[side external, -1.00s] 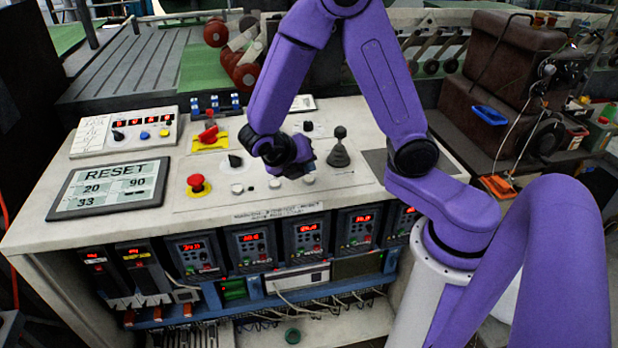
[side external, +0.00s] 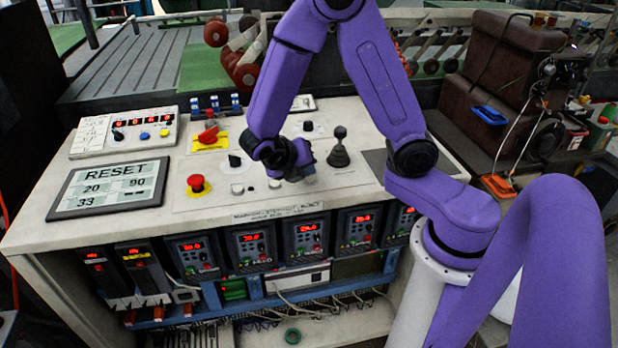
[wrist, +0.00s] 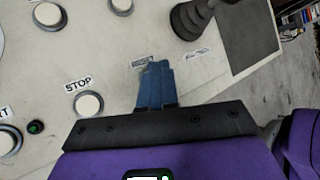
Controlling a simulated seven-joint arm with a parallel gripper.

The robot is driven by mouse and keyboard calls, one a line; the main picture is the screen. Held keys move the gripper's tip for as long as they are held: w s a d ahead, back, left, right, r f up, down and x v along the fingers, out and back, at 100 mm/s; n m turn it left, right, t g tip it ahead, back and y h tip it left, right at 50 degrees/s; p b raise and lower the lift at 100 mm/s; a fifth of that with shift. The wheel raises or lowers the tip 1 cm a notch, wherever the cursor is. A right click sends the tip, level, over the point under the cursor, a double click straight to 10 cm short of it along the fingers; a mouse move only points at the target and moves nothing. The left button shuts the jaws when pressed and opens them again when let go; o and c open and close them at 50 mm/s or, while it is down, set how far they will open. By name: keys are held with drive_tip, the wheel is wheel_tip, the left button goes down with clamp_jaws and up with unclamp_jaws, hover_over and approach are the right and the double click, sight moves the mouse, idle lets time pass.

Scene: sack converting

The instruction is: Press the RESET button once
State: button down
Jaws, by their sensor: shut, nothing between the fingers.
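The side view shows a screen (side external: 110,187) that reads RESET above some numbers, at the left of the console top. Several white round buttons sit on the console, one of them (side external: 308,180) partly visible beside my gripper (side external: 300,172). In the wrist view my gripper (wrist: 156,68) is shut, its blue fingers together and empty over the panel. A small label by the fingertips is too blurred to read. The button labelled STOP (wrist: 88,104) lies to the left of the fingers. No button label reading RESET is legible. Any button under the fingers is hidden, and contact cannot be told.
A black joystick (side external: 339,150) stands close to the right of my gripper. A red mushroom button (side external: 198,185) and a red switch on a yellow plate (side external: 209,137) are to the left. A small green-topped button (wrist: 36,127) is left of STOP.

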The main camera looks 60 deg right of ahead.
sight(306, 180)
drive_tip(key=shift+f, duration=0.4)
idle(0.5)
drive_tip(key=shift+r, duration=0.85)
drive_tip(key=shift+r, duration=2.5)
